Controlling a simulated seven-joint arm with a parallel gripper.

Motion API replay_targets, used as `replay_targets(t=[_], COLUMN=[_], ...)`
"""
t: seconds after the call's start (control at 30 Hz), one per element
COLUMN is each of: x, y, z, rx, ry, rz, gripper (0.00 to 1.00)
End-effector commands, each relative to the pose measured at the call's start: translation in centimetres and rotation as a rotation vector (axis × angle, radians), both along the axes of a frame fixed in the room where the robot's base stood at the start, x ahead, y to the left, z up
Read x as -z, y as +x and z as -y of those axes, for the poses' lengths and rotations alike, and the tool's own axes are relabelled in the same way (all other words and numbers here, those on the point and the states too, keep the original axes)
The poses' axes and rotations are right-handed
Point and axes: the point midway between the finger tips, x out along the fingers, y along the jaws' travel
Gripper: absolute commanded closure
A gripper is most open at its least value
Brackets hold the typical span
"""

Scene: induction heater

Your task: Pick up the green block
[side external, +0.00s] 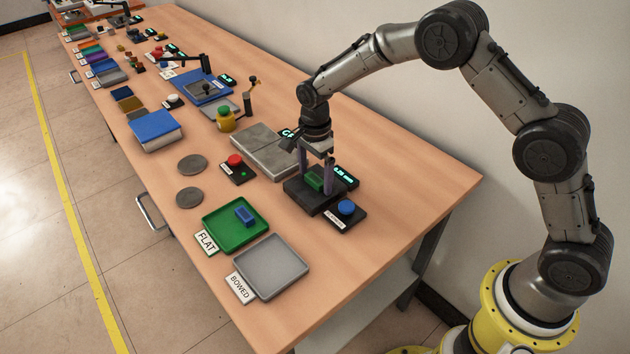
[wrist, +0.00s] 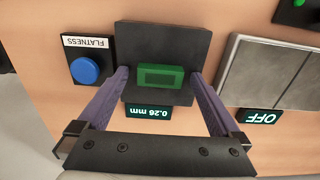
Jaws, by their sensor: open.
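The green block (wrist: 161,77) lies on the dark plate of the flatness gauge (wrist: 165,40). In the side view the green block (side external: 314,182) shows on the gauge base (side external: 304,199), partly hidden by the gripper fingers. My gripper (wrist: 160,82) is open, with its two purple-grey fingers on either side of the block and a gap on both sides. In the side view my gripper (side external: 314,176) points down over the gauge. Whether the fingertips reach the plate is hard to tell.
A blue button (wrist: 84,70) labelled FLATNESS and a display (wrist: 149,112) reading 0.26 mm sit beside the gauge. A grey slab (side external: 265,150) is behind. A green FLAT tray (side external: 225,240) holds a blue block (side external: 245,215); a grey BOWED tray (side external: 270,268) is empty.

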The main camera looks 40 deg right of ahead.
Motion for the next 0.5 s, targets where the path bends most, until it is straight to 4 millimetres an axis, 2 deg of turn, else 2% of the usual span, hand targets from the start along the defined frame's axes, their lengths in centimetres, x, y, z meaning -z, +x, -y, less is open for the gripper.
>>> replay_targets(t=[0.2,0.5], x=[0.06,0.02], y=[-0.01,0.0], z=[0.0,0.0], rx=[0.0,0.0], ry=[0.0,0.0], rz=[0.0,0.0], gripper=[0.0,0.54])
